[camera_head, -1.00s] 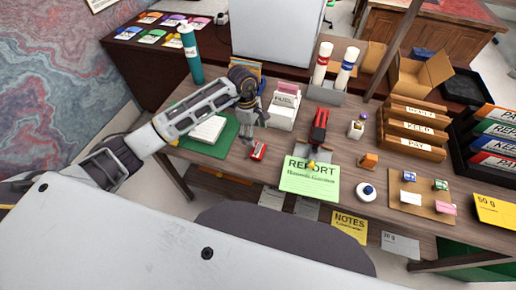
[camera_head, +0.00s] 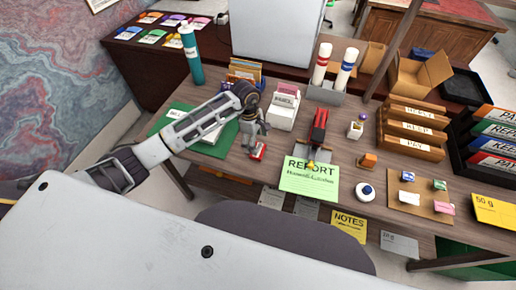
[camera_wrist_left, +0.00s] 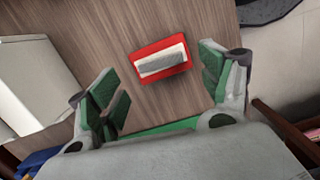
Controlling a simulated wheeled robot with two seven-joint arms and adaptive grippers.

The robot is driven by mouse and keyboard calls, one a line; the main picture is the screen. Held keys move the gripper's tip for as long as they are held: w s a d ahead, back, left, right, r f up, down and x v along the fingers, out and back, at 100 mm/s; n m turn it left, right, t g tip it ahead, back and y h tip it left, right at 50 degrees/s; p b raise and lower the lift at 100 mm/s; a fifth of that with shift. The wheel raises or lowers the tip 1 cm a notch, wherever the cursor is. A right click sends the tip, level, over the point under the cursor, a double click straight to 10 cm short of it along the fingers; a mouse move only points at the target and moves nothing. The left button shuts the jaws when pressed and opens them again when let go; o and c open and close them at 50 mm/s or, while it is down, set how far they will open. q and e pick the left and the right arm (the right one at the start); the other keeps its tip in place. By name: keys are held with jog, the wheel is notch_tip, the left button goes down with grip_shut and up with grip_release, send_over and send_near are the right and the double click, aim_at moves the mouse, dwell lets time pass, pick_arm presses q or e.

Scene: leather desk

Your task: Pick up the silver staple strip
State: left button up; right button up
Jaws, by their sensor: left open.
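The silver staple strip (camera_wrist_left: 162,63) lies in a small red box (camera_wrist_left: 142,53) with a pale inside, on the wooden desk. The red box also shows in the head view (camera_head: 259,151), where the strip is too small to make out. My left gripper (camera_head: 255,142) is above and right at the box in the head view. In the left wrist view my left gripper (camera_wrist_left: 163,88) is open and empty, its green-padded fingers apart, with the box ahead between them. My right gripper is not in view.
A red stapler (camera_head: 319,127) stands right of the box, behind a green report sheet (camera_head: 309,181). A white labelled box (camera_head: 284,110) stands behind the gripper. A green folder (camera_head: 219,142) lies to the left. Bare desk surrounds the red box.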

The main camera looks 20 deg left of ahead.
aim_at(258, 149)
pick_arm(q)
jog(key=shift+s+d+f, duration=0.1)
jog(key=shift+d+f, duration=0.05)
jog(key=shift+f, duration=0.5)
jog(key=shift+d+f, duration=0.1)
jog(key=shift+f, duration=0.7)
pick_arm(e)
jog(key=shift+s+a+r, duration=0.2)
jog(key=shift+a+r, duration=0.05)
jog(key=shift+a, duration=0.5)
pick_arm(q)
jog(key=shift+c, duration=0.4)
jog(key=c, duration=0.9)
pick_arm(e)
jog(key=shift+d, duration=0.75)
